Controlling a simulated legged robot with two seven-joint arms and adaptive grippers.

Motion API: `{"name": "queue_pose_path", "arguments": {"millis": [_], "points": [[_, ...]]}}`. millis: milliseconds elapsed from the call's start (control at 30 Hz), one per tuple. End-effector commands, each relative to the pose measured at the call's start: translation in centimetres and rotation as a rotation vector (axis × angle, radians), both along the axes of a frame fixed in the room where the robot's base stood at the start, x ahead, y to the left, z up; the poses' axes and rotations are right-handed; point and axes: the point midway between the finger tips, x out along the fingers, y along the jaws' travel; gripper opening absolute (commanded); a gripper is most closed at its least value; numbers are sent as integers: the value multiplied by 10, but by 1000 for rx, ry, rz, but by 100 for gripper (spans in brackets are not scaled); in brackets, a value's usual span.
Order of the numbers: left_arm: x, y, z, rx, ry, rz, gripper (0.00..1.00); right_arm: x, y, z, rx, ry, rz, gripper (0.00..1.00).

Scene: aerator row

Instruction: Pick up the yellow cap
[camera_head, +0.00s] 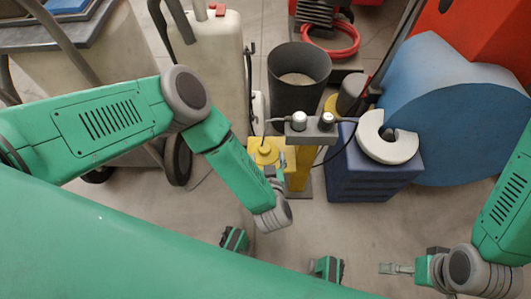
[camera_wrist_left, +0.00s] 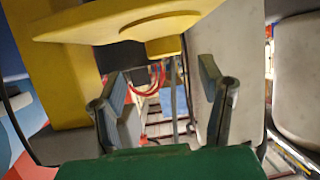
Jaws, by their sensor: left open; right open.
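A yellow piece with a round raised top, which looks like the yellow cap (camera_head: 265,151), is near the centre of the head view. My left gripper (camera_head: 281,164) is just to its right, partly overlapping its edge in the picture. In the left wrist view the left gripper (camera_wrist_left: 163,98) is open, with nothing between its fingers. A broad yellow part (camera_wrist_left: 125,22) with a small block under it lies above the fingers there; I cannot tell whether it is the cap. My right gripper (camera_head: 396,268) is open and empty at the lower right, far from the cap.
A yellow post (camera_head: 300,177) carrying a grey box (camera_head: 312,128) with two knobs stands close to the right of the cap. A dark bin (camera_head: 298,90) is behind. A blue crate (camera_head: 372,178) with a white ring (camera_head: 386,143) is to the right. Floor in front is open.

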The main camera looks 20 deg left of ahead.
Motion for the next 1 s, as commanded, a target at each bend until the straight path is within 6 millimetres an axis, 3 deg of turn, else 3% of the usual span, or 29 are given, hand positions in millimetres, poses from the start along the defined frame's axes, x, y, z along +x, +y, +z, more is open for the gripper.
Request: {"name": "queue_pose_path", "arguments": {"millis": [267, 500, 767, 833, 933, 1000], "points": [[14, 7, -10, 2, 0, 1, 63, 0, 0, -11, 0, 0, 1, 100], [42, 22, -28, 2, -1, 1, 63, -1, 0, -34, 0, 1, 0, 100], [47, 23, -27, 1, 0, -3, 63, 0, 0, -33, 0, 0, 0, 100], [47, 23, -27, 1, 1, -2, 45, 0, 0, -33, 0, 0, 0, 100], [47, 23, -27, 1, 1, -2, 10, 0, 0, -33, 0, 0, 0, 100], [46, 23, -28, 2, 3, -2, 4, 0, 0, -33, 0, 0, 0, 100]]}}
